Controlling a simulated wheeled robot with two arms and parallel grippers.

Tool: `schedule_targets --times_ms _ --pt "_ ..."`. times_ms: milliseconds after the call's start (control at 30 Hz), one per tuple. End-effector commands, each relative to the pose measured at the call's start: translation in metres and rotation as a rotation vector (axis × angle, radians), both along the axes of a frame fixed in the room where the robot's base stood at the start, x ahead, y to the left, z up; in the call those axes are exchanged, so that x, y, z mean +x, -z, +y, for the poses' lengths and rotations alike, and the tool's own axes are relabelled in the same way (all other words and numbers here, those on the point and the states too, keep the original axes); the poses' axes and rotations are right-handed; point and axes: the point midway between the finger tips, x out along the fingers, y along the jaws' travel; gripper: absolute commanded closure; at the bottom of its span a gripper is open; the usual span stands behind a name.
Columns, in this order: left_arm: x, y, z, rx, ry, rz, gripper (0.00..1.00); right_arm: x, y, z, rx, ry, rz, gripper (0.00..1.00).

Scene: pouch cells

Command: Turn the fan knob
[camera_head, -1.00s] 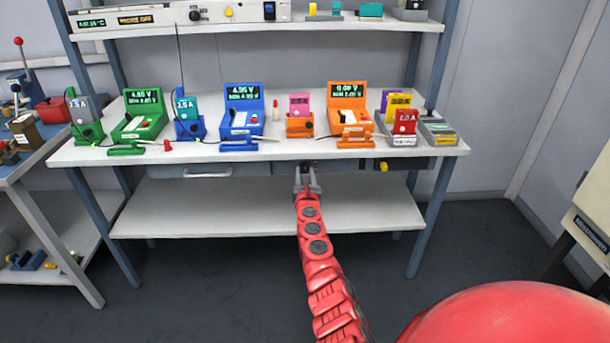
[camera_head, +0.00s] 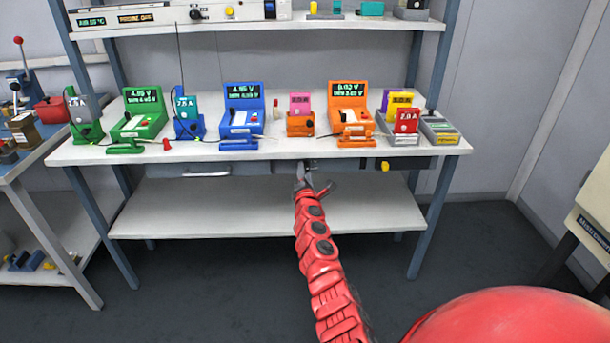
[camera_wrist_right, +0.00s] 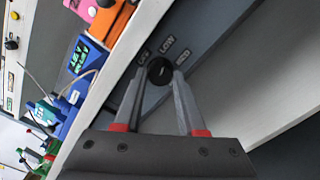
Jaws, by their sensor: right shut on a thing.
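The fan knob (camera_wrist_right: 160,70) is a small round black knob on the dark grey panel under the bench's front edge. My right gripper (camera_wrist_right: 161,78) is shut on the knob, one finger on each side. In the head view my right gripper (camera_head: 306,172) is under the bench edge, its jaws tilted; the knob is hidden there. My left gripper is not in view.
Above the gripper, the white bench top (camera_head: 290,150) holds several coloured testers, including a blue one (camera_head: 243,110) and an orange one (camera_head: 348,108). A lower shelf (camera_head: 200,215) is bare. A yellow knob (camera_head: 384,166) sits on the panel to the right.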

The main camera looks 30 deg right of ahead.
Motion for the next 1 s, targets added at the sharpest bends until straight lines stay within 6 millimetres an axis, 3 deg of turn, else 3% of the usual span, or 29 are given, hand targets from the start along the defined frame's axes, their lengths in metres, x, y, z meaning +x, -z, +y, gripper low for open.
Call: schedule_targets --times_ms 600,1000 --pt "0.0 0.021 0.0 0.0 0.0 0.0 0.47 0.0 0.003 0.0 0.493 0.0 -0.301 1.0" --pt "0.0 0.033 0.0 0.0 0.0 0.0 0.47 0.0 0.002 0.0 0.723 0.001 -0.441 1.0"
